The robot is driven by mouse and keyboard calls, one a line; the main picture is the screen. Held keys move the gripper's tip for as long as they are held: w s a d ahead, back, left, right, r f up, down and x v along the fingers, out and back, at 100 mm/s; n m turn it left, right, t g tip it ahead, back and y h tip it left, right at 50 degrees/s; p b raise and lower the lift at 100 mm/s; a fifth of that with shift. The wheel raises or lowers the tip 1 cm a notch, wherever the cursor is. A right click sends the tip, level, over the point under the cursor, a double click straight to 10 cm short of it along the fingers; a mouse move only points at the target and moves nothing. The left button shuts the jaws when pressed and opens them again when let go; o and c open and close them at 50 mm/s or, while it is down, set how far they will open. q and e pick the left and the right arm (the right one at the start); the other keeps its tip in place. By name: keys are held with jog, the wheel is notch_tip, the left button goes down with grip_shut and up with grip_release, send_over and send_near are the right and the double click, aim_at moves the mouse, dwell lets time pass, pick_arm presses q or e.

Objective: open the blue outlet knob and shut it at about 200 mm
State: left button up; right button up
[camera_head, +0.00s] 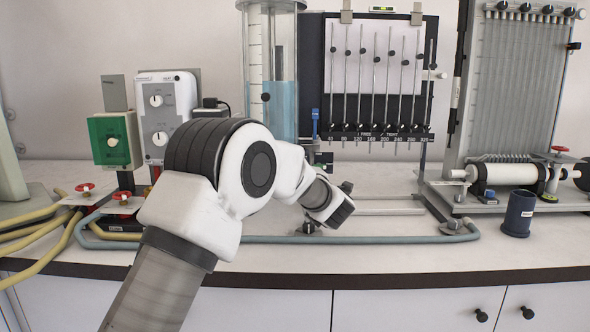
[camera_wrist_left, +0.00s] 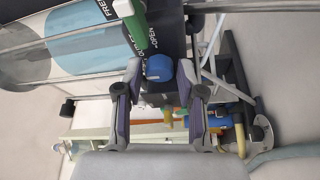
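The blue outlet knob (camera_wrist_left: 159,68) shows in the left wrist view, beside a black plate lettered "OPEN" and a green strip (camera_wrist_left: 137,25). My left gripper (camera_wrist_left: 160,80) is open, with one finger on each side of the knob and a gap visible at the left; contact on the right is unclear. In the head view my left arm reaches in from the bottom left; its fingers cannot be made out there. The clear tank (camera_head: 283,65) holds blue water (camera_head: 284,108) beside a vertical scale (camera_head: 254,62), whose numbers are too small to read. My right gripper is out of view.
A manometer board (camera_head: 390,75) stands right of the tank, and a larger tube board (camera_head: 520,85) further right. A dark cup (camera_head: 518,213) stands at the right. Red valves (camera_head: 85,188) and yellow hoses (camera_head: 35,235) lie left. A grey hose (camera_head: 375,239) runs along the front.

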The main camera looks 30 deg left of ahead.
pick_arm(q)
jog(key=v, duration=1.2)
jog(key=shift+f, duration=0.1)
